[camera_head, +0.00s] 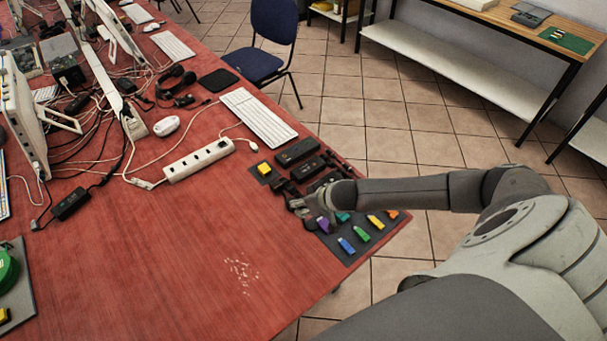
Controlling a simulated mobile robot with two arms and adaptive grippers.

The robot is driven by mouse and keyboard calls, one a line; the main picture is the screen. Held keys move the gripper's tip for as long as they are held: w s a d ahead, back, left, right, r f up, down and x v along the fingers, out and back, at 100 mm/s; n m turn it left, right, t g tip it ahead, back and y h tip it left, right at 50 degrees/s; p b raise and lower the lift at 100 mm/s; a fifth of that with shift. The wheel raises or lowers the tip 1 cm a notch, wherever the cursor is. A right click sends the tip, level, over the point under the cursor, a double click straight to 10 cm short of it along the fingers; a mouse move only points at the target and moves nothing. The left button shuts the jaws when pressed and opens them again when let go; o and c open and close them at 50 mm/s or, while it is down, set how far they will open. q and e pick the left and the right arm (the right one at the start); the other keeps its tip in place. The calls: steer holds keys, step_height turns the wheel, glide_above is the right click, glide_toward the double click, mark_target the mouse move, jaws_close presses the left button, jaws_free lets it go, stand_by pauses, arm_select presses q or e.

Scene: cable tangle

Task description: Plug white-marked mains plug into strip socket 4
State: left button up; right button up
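The white power strip (198,160) lies on the red table at an angle, with dark socket openings along its top. Socket numbers are too small to read. A small white piece on a cable (253,146) lies by the strip's right end; I cannot tell if it is a plug. No plug with a clear white mark can be made out. My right gripper (307,206) is low over the table's right side, among black blocks and beside a dark mat with coloured pieces. Its fingers are too small to tell open from shut. My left gripper is not in view.
The dark mat (335,246) holds several coloured pieces near the table's right edge. Black blocks (297,152) lie behind the gripper. A white keyboard (258,117), a mouse (166,126) and tangled cables fill the back. The red table's front middle is mostly clear.

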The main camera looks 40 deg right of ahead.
steer(key=b+x, duration=0.3)
steer(key=shift+a+f, duration=0.1)
steer(key=shift+f, duration=0.25)
steer(key=b+x, duration=0.2)
steer(key=x, duration=0.1)
steer(key=shift+w+f+b, duration=0.25)
steer(key=shift+w+b, duration=0.05)
steer(key=shift+w, duration=0.05)
steer(key=shift+w+f, duration=0.3)
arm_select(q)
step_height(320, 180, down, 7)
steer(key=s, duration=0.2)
arm_select(e)
steer(key=c, duration=1)
step_height(320, 180, up, 7)
steer(key=p, duration=0.7)
steer(key=shift+c, duration=0.5)
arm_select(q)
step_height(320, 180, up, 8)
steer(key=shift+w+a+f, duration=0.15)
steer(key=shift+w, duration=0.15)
